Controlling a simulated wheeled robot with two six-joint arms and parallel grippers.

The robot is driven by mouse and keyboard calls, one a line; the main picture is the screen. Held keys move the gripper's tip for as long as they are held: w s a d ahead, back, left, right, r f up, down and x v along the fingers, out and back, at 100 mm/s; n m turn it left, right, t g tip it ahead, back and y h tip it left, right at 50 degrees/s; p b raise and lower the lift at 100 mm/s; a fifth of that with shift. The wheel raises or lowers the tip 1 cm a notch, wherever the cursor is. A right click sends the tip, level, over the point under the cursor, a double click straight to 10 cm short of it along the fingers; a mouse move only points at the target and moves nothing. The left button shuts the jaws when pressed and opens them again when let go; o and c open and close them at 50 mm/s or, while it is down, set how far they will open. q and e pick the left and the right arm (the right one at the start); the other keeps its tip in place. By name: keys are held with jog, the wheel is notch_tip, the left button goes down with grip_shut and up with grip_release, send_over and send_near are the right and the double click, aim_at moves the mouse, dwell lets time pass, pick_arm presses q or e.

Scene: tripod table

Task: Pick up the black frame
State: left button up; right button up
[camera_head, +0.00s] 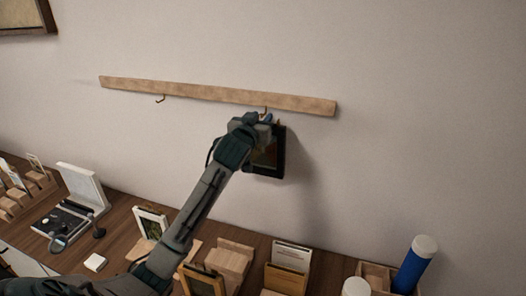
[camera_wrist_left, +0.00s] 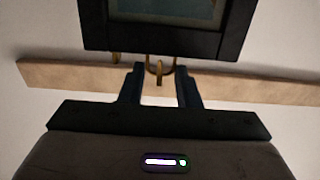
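The black frame (camera_head: 279,163) is up against the wall, just below the right part of the wooden rail (camera_head: 215,94). My left gripper (camera_head: 268,119) is at its top edge, and my arm hides part of it. In the left wrist view, the black frame (camera_wrist_left: 165,40) fills the top. My left gripper's two fingers (camera_wrist_left: 161,82) are apart, on either side of a brass-coloured loop or hook (camera_wrist_left: 160,70) between frame and rail. They do not visibly close on anything. Whether the loop still sits on the rail's hook is unclear. My right gripper is not in view.
A second hook (camera_head: 160,99) on the rail's left is empty. Below, the wooden table (camera_head: 125,215) holds a white-lidded case (camera_head: 80,185), small picture frames, wooden stands and a blue bottle (camera_head: 413,264). The wall to the right is clear.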

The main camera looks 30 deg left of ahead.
pick_arm(q)
grip_shut()
jog(key=shift+r, duration=0.1)
